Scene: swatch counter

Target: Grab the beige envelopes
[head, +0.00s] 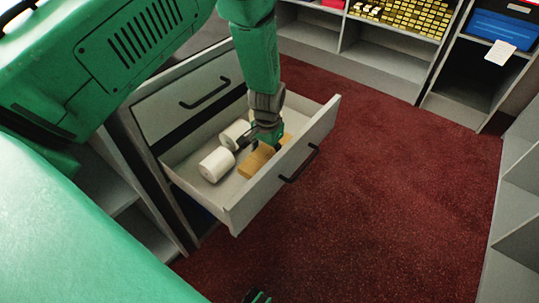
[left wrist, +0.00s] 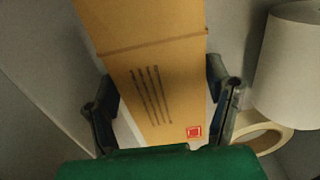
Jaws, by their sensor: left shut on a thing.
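The beige envelopes (head: 257,163) lie as a tan stack in the open drawer, close to its front panel. In the left wrist view the stack (left wrist: 155,75) fills the space between my fingers, with dark printed lines and a small red square mark on its top face. My left gripper (head: 262,146) reaches down into the drawer and is shut on the envelopes; it also shows in the left wrist view (left wrist: 162,105). The far end of the stack is cut off in the left wrist view. Of my right gripper only a small green and dark tip (head: 257,296) shows at the bottom edge.
The open drawer (head: 322,118) also holds white rolls (head: 216,165) left of the envelopes. A tape ring (left wrist: 262,136) lies close to my finger. A closed drawer (head: 187,97) is above. Shelves stand behind; the red carpet in front is clear.

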